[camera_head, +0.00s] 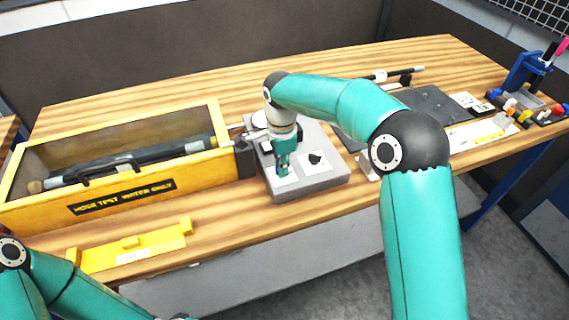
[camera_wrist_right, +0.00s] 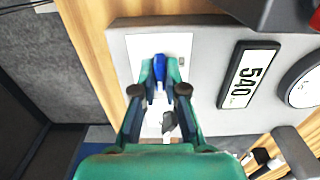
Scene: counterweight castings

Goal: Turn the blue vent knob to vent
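The blue vent knob (camera_wrist_right: 159,68) sits on a white label plate on a grey panel box (camera_head: 315,186). My right gripper (camera_head: 282,170) points down at the near left part of this box. In the right wrist view its two fingers (camera_wrist_right: 160,82) stand on either side of the blue knob, close to it. I cannot tell whether they touch it. In the head view the gripper mostly hides the knob. A black knob (camera_head: 316,158) sits on a second white plate to the right. My left arm shows at the lower left, but its gripper is out of view.
A yellow crate (camera_head: 215,165) with a dark tube inside stands left of the box. A yellow bracket (camera_head: 135,248) lies at the front edge. A 540 display (camera_wrist_right: 248,75) and a round gauge (camera_wrist_right: 303,80) are on the box. A dark mat (camera_head: 432,104) lies right.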

